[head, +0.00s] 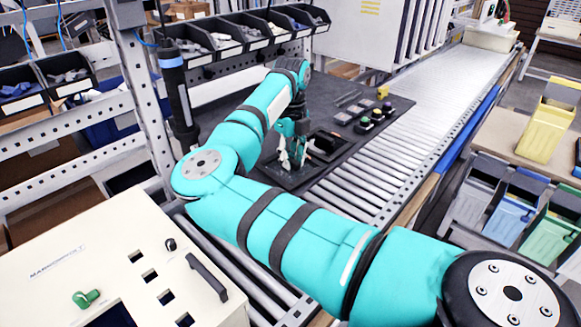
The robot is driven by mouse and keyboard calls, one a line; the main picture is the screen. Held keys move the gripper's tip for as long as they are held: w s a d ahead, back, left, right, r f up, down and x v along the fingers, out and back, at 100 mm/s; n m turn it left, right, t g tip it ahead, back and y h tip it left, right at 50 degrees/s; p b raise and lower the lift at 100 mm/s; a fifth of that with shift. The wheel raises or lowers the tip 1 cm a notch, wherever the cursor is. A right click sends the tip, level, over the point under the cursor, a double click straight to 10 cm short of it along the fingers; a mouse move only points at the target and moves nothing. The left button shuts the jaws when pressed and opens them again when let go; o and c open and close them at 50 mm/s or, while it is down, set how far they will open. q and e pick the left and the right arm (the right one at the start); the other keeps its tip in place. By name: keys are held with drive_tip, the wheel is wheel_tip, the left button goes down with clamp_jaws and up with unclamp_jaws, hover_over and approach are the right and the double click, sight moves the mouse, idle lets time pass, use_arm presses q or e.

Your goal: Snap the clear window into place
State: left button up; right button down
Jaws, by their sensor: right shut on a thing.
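My right gripper (293,152) is over a dark tray (275,176) on the black work mat (335,85). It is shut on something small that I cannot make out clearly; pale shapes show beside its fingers. The clear window cannot be told for certain. Several small pale, flat pieces (343,117) lie on the mat to the right of the gripper. My right arm crosses the middle of the view and hides part of the mat and conveyor. My left gripper is not in view.
Dark round-topped parts (377,115) stand on the mat's right side. A dark screwdriver (175,90) hangs upright at left. Bins of parts (235,35) line the back. A beige panel box (110,265) fills the lower left. The roller conveyor (440,85) is clear toward the far right.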

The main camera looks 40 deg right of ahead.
sight(291, 159)
drive_tip(key=shift+w+d+r+p, duration=0.1)
drive_tip(key=shift+w+r+p, duration=0.2)
drive_tip(key=shift+r, duration=0.4)
drive_tip(key=shift+s+r+p, duration=0.2)
drive_tip(key=shift+r+p, duration=0.2)
drive_tip(key=shift+r, duration=0.85)
drive_tip(key=shift+r+p, duration=0.4)
drive_tip(key=shift+r, duration=0.65)
